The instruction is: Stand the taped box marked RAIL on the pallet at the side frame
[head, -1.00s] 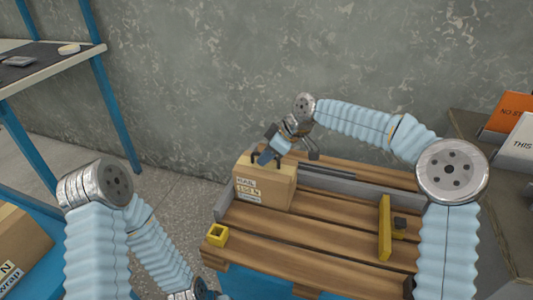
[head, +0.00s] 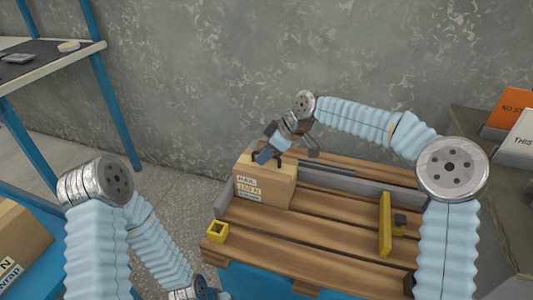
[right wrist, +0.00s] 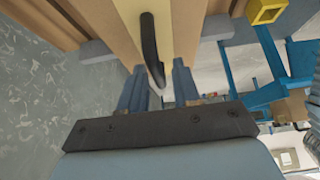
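The taped box marked RAIL (head: 266,192) stands upright on the pallet (head: 300,230), at its back left corner. It is beside the low grey side frame (head: 223,193); whether they touch is unclear. My right gripper (head: 264,157) is at the box's top, by its black handle. In the right wrist view, its two blue fingers (right wrist: 160,88) are apart, with the end of the black handle (right wrist: 151,50) between them and the box's pale tape (right wrist: 172,30) beyond.
A yellow block (head: 217,232) sits at the pallet's left front corner and a yellow bar (head: 385,224) stands on its right part. Middle slats are clear. Another carton (head: 18,240) is at far left, a blue-legged table (head: 50,62) behind. Orange (head: 510,108) and white (head: 518,140) boxes stand right.

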